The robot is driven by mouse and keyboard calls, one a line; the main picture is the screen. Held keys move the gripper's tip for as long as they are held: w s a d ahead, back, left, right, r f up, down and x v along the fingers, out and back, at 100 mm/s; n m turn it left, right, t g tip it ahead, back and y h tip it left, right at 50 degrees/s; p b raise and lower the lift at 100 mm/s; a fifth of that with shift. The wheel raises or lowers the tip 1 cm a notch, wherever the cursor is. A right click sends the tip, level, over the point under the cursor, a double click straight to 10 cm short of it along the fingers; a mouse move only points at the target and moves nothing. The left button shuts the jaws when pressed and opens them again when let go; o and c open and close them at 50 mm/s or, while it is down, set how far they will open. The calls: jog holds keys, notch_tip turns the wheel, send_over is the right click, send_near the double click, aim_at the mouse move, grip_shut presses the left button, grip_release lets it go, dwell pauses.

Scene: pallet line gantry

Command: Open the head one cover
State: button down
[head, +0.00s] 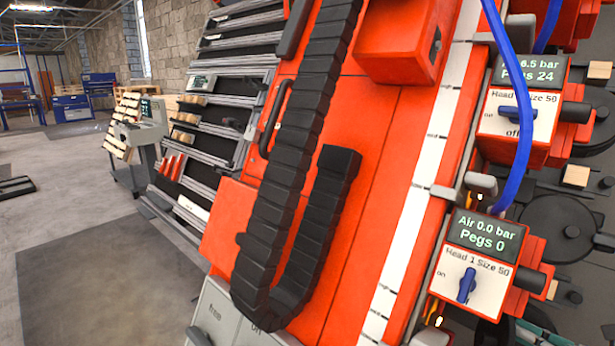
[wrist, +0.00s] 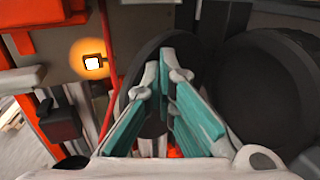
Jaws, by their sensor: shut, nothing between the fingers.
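The head one unit (head: 476,262) is at the lower right of the head view. It is a red block with a white panel reading "Head 1 Size 50", a blue knob (head: 466,286) and a display (head: 484,234) showing "Air 0.0 bar, Pegs 0". I cannot tell which part is its cover. Behind the fingertips is a large dark round part (wrist: 145,95), with a second dark round part (wrist: 262,85) to the right. Whether the fingers touch anything is unclear.
A second head unit (head: 520,110) above reads "6.5 bar, Pegs 24". A black cable chain (head: 290,150) crosses the orange gantry. In the wrist view, a lit lamp (wrist: 93,63) and a red cable (wrist: 107,50) are left of the fingers.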

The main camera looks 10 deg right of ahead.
aim_at(509, 330)
jog(key=shift+a, duration=0.15)
jog(key=shift+w+a+r, duration=0.15)
jog(key=shift+w+a, duration=0.1)
jog(key=shift+a, duration=0.25)
jog(key=shift+w+a+r, duration=0.1)
jog(key=shift+w+a, duration=0.15)
jog(key=shift+a, duration=0.2)
jog(key=shift+w+a, duration=0.1)
jog(key=shift+w+a+r, duration=0.15)
jog(key=shift+w+a, duration=0.5)
jog(key=shift+a, duration=0.25)
jog(key=shift+w+a, duration=0.65)
jog(key=shift+w, duration=0.05)
jog(key=p+v, duration=0.4)
jog(key=v, duration=0.6)
jog(key=shift+s+d+p, duration=0.15)
jog(key=shift+d+p, duration=0.15)
jog(key=shift+p, duration=0.05)
dwell(1.0)
